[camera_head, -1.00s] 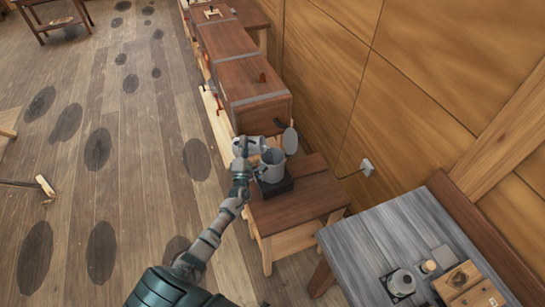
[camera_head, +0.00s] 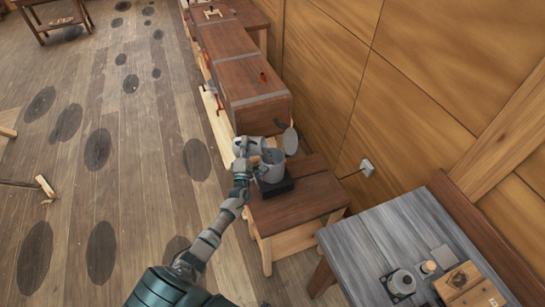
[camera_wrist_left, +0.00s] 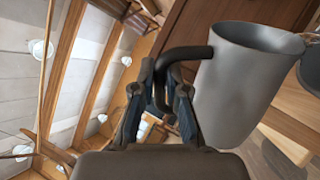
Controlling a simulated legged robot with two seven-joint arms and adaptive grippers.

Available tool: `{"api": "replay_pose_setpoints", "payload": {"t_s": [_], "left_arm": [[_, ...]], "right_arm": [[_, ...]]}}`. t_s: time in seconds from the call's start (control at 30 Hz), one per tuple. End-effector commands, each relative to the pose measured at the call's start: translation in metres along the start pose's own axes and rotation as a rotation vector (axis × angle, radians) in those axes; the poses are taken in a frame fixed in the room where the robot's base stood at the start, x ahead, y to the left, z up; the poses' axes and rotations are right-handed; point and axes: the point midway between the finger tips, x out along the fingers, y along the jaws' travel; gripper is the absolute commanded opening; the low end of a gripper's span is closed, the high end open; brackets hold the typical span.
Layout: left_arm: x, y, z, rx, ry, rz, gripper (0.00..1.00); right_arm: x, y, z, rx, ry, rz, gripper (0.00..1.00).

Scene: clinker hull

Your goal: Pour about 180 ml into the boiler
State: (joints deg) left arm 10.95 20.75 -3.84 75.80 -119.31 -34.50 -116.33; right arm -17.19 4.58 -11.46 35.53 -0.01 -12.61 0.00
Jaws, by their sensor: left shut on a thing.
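My left gripper (camera_head: 243,168) is shut on the dark handle (camera_wrist_left: 188,55) of a light grey jug (camera_head: 244,146). The boiler (camera_head: 272,173) is a grey cylinder on a black base (camera_head: 275,188), on a small wooden stand. Its round lid (camera_head: 290,141) stands open at the back. The jug is beside and partly behind the boiler's top. I cannot see any liquid or stream. My right gripper is not in view.
The brown stand top (camera_head: 308,200) is bare in front of the boiler. A long wooden chest (camera_head: 245,75) lies behind. A wall socket (camera_head: 367,167) with a cord is at right. A grey table (camera_head: 375,240) at lower right carries small items.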

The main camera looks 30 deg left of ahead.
Motion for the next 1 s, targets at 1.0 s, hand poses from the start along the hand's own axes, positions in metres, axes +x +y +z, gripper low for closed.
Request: {"api": "replay_pose_setpoints", "payload": {"t_s": [1.0], "left_arm": [[0.001,0.002,0.013,0.059,-0.026,0.010,0.00]], "right_arm": [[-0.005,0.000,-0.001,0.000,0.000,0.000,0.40]]}}
